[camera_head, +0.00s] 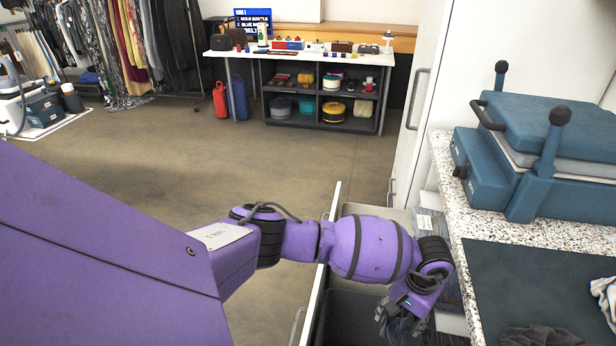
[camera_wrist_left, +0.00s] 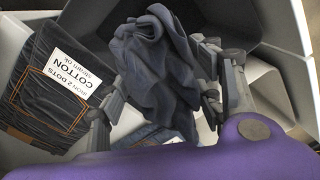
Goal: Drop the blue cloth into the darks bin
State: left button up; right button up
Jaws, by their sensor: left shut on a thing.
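My left gripper (camera_head: 405,308) reaches down over the open drawer, beside the counter. It is shut on a dark blue-grey cloth (camera_head: 398,328), which hangs crumpled below it. In the left wrist view the cloth (camera_wrist_left: 160,75) is bunched between the fingers of the left gripper (camera_wrist_left: 165,98). A dark bin (camera_head: 345,318) sits in the near part of the drawer, and a lighter grey bin (camera_head: 375,212) lies behind it. I read no label on either, so I cannot tell for sure which is the darks bin. My right gripper is not in view.
Folded dark denim (camera_wrist_left: 52,95) with a white cotton care label lies below the gripper in the wrist view. The counter (camera_head: 560,233) at right holds a teal press (camera_head: 555,125), a dark mat (camera_head: 540,275), a dark cloth (camera_head: 540,336) and a striped cloth (camera_head: 606,296).

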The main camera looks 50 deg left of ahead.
pick_arm(q)
notch_tip(320, 180, down, 5)
jog(key=shift+d+r+b, duration=0.1)
jog(key=shift+b, duration=0.9)
jog(key=o, duration=0.7)
jog(key=shift+o, duration=1)
jog(key=r, duration=1.2)
jog(key=shift+d, duration=0.3)
